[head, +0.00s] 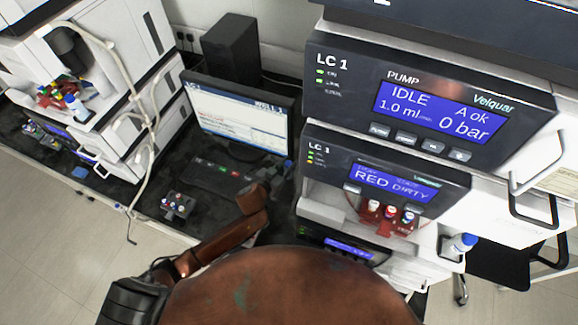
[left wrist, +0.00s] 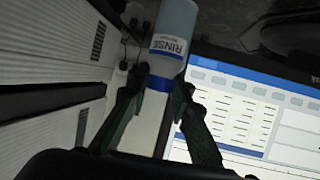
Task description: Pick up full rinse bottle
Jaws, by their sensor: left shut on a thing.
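The rinse bottle (left wrist: 172,38) is a pale bottle with a white label reading RINSE and a blue collar. In the left wrist view, my left gripper (left wrist: 170,88) is shut on it around the collar. In the head view, my left gripper (head: 279,175) is between the monitor and the right stack. Only a small blue part of the held bottle (head: 288,163) shows there, and the dark fingers are hard to make out. How full the bottle is cannot be told. My right gripper is not in view.
A lit monitor (head: 238,118) stands close to the left of my gripper. The right instrument stack (head: 385,165) is close on the other side, with a blue-capped bottle (head: 463,243) at its side. A small vial rack (head: 178,205) sits on the dark bench. Another stack (head: 125,110) stands left.

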